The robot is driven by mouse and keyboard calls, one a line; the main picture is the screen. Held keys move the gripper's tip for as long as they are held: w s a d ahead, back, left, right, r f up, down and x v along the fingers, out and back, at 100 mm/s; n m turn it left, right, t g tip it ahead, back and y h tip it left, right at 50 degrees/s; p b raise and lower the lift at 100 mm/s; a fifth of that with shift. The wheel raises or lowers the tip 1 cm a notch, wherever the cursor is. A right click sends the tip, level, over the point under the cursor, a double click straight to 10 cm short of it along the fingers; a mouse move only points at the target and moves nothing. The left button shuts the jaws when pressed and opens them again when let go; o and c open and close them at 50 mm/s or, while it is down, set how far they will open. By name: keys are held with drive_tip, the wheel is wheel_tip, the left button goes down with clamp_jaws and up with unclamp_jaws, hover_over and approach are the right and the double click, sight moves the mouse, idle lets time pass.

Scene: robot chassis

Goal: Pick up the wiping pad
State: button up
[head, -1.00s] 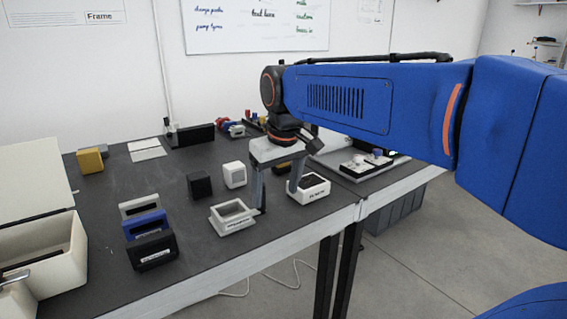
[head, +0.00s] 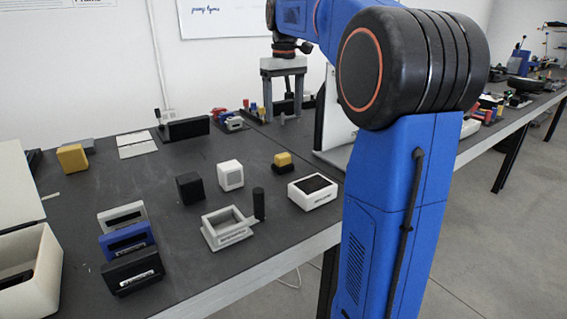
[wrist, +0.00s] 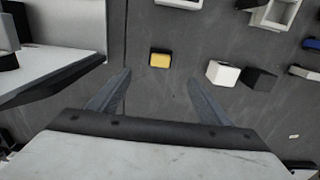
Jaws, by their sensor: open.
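The likely wiping pad (head: 283,161) is a small block with a yellow top and a dark base, sitting on the dark table. In the wrist view its yellow top (wrist: 160,59) shows just beyond and between the fingertips, not touching them. My gripper (head: 283,112) is open and empty, toward the back of the table, behind the pad in the head view. Its two grey fingers (wrist: 158,76) are spread apart and point toward the pad in the wrist view.
A white box with a dark top (head: 313,190), a white cube (head: 230,175), a black cube (head: 190,187) and an open white frame (head: 228,228) stand near the pad. A dark cylinder (head: 259,203) stands beside the frame. A yellow block (head: 72,157) lies far left.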

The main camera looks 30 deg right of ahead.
sight(283, 155)
wheel_tip(283, 155, down, 11)
drive_tip(key=shift+f, duration=0.2)
drive_tip(key=shift+w+f, duration=0.2)
drive_tip(key=shift+f, duration=2.6)
drive_tip(key=c, duration=1.1)
drive_tip(key=shift+r, duration=0.15)
drive_tip(key=shift+c, duration=0.2)
wheel_tip(283, 155, up, 10)
drive_tip(key=shift+f, duration=0.1)
